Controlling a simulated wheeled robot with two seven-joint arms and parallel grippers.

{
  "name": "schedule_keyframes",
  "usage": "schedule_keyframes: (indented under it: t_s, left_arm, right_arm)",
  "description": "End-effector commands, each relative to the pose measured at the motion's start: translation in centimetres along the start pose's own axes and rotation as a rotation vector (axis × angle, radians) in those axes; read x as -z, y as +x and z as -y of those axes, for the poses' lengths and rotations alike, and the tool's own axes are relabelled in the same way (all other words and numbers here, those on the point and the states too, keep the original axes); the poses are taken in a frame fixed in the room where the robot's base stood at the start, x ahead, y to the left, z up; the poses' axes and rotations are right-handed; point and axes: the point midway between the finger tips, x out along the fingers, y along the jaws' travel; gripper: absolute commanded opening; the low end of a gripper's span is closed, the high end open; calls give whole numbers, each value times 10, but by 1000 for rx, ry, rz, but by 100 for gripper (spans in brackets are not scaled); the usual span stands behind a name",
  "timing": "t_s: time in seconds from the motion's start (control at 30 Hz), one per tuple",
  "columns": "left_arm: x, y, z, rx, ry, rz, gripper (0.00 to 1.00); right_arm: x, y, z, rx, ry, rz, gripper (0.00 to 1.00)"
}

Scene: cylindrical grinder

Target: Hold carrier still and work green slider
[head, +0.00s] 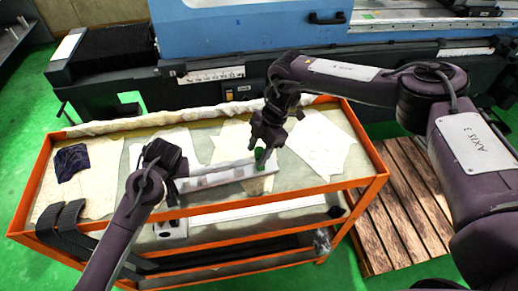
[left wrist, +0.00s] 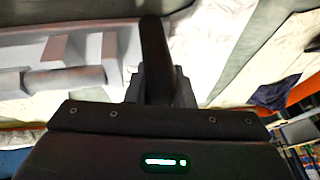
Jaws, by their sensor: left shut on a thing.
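The carrier (head: 215,178) is a long pale grey bar over the cart top. It also shows in the left wrist view (left wrist: 65,50), with raised blocks and recesses. My left gripper (head: 174,188) is shut on the carrier's left end. In the left wrist view its dark finger (left wrist: 156,55) stands against the carrier's end. The green slider (head: 260,158) is at the carrier's right end. My right gripper (head: 262,148) points down right at the green slider, partly hiding it. I cannot tell whether its fingers are open or shut, or whether they touch the slider.
The orange-framed cart (head: 290,192) has pale cloths and papers on top, and a dark blue cloth (head: 72,160) at left. Lower shelves hold small items. The blue grinder (head: 250,30) stands behind. A wooden pallet (head: 405,205) lies at right on the green floor.

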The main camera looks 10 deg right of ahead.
Motion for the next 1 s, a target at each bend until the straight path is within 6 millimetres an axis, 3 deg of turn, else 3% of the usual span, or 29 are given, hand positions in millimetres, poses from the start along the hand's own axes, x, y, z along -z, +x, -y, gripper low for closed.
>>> schedule_keyframes:
  t_s: [0.27, 0.7, 1.0]
  left_arm:
    - [0, 0, 0, -1, 1, 0, 0]
    - [0, 0, 0, 0, 1, 0, 0]
    - [0, 0, 0, 0, 1, 0, 0]
  right_arm:
    - [-1, -7, 0, -2, 2, 2, 48]
    - [0, -93, -1, -3, 1, 2, 48]
    - [0, -119, 0, 1, 1, 1, 48]
